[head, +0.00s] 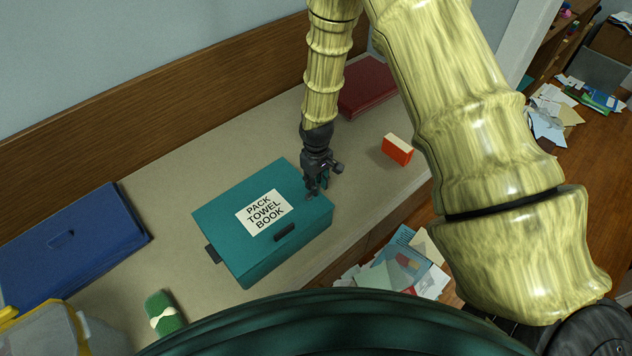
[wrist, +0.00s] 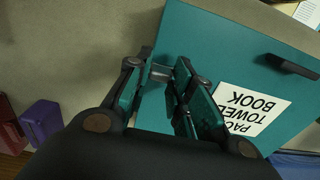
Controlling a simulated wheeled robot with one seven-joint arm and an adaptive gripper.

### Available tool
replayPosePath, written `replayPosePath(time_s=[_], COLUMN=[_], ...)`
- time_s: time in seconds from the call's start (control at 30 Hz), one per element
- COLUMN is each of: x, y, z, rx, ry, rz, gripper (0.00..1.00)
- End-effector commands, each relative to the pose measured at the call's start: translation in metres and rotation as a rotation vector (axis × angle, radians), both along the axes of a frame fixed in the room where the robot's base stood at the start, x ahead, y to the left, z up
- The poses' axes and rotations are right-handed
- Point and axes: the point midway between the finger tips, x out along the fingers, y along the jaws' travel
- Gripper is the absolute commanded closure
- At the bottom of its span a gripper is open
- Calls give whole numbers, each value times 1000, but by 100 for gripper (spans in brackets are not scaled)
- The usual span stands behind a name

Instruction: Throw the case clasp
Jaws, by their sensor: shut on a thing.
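The teal case (head: 225,215) lies closed on the grey-beige bench top, with a white label reading PACK TOWEL BOOK (head: 263,213) on its lid. It also fills the right of the wrist view (wrist: 215,50). My gripper (head: 317,190) is at the case's right end. In the wrist view its fingers stand on both sides of the small grey clasp (wrist: 160,73) at the lid's edge, shut on it. The fingers partly hide the clasp.
A blue case (head: 75,240), a green roll with a cream band (head: 165,314) and a yellow-edged bin (head: 50,335) are at the left. An orange box (head: 397,149) and a dark red case (head: 367,87) stand right of my gripper. A wooden panel runs behind.

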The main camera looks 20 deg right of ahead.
Motion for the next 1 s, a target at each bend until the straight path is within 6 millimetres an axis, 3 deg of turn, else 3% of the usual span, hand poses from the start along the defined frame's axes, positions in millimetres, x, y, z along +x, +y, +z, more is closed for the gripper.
replayPosePath(time_s=[0.33,0.37,0.47,0.8,1.0], x=[1,1,1,0,1], y=[-1,-1,-1,0,0], z=[0,0,0,2,18], rx=[0,0,0,0,1], ry=[-2,-2,-2,-1,-3], rz=[-2,-2,-2,-1,-1], gripper=[100,72,55,55,55])
